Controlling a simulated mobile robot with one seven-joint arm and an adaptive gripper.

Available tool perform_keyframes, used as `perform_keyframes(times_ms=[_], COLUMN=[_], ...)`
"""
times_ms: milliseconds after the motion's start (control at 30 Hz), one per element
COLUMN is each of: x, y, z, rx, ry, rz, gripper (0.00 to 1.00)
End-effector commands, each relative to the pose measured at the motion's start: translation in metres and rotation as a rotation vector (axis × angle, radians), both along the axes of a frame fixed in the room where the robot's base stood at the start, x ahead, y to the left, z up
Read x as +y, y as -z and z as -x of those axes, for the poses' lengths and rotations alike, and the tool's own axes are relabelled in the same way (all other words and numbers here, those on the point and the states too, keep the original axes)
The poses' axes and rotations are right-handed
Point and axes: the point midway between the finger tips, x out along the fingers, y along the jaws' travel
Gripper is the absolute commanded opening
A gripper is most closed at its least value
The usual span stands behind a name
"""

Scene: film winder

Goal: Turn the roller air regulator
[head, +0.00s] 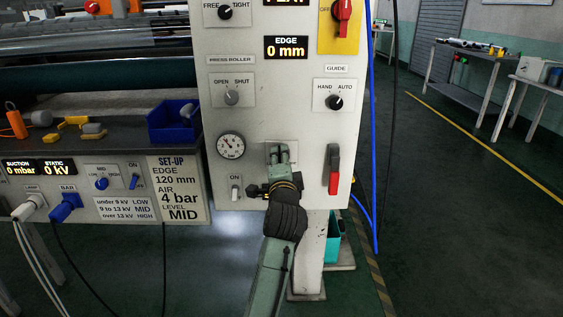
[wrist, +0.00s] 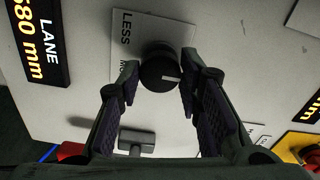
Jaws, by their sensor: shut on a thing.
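The roller air regulator is a round black knob (wrist: 160,70) with a white pointer mark, on a pale plate marked LESS (wrist: 124,32) in the wrist view. My gripper (wrist: 159,72) is shut on the knob, one finger on each side of it. In the head view my gripper (head: 280,158) reaches the lower middle of the white panel and hides the knob. A round bar gauge (head: 230,146) sits just left of my gripper. Its needle is too small to read exactly. The SET-UP card (head: 176,190) reads edge 120 mm, air 4 bar, level MID.
A red-handled lever (head: 333,172) stands close right of my gripper. A small ON switch (head: 235,190) is to the left. The open/shut switch (head: 231,97) and hand/auto switch (head: 334,102) are above. A blue bin (head: 174,122) stands on the left bench.

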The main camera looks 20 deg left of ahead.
Motion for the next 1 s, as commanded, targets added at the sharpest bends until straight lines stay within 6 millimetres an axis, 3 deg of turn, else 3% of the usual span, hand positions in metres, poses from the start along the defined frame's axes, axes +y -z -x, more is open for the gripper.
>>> perform_keyframes(times_ms=[267, 300, 600, 1000], x=[-0.001, -0.001, -0.0006, -0.0028], y=[-0.0001, -0.0001, -0.0001, 0.0003], z=[-0.0003, -0.0003, -0.0002, 0.0077], rx=[0.0, 0.0, 0.0, -0.001], ry=[0.002, 0.002, 0.001, 0.001], rz=[0.0, 0.0, 0.0, 0.002], gripper=[0.05, 0.33, 0.53, 0.53])
